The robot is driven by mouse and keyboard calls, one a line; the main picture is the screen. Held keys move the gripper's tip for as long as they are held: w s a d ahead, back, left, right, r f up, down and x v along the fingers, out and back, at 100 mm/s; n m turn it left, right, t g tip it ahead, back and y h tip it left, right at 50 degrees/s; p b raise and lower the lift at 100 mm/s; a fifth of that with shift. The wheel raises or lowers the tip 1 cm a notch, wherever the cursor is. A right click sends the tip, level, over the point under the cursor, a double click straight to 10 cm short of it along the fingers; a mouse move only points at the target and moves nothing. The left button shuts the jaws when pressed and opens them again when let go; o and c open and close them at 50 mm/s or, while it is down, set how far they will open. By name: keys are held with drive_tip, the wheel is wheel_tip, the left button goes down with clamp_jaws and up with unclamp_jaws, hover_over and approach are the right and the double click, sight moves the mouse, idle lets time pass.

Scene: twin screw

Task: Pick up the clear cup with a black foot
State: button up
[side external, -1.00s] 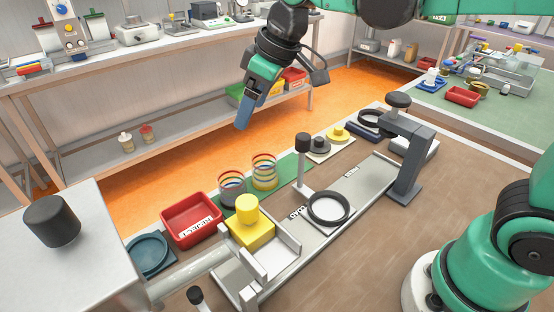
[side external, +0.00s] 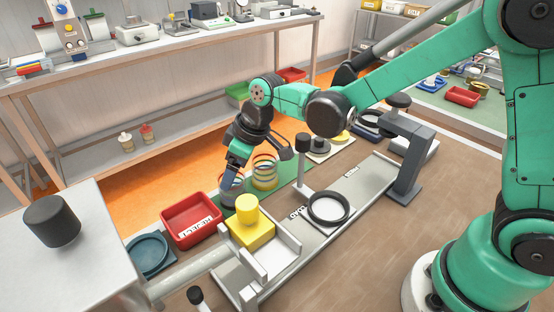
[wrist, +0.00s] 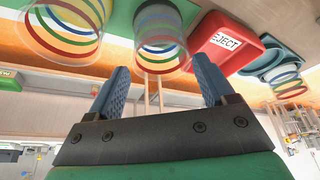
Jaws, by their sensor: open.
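The clear cup with a black foot (side external: 233,199) stands on the table beside the red tray, with coloured bands around its wall. My gripper (side external: 229,187) points down at this cup, and its blue fingers hide much of the cup's upper part in the side view. In the wrist view, my gripper (wrist: 162,84) is open with its fingers apart. I cannot tell whether the fingers touch the cup.
A second banded clear cup (side external: 265,172) stands close on the right. The red REJECT tray (side external: 191,220) is close on the left, with a blue round dish (side external: 148,254) beyond it. A yellow block (side external: 250,234) and a grey post (side external: 301,165) stand in front.

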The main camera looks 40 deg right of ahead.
drive_tip(key=shift+x, duration=2.6)
drive_tip(key=shift+s, duration=0.1)
drive_tip(key=c, duration=0.9)
drive_tip(key=shift+r, duration=0.1)
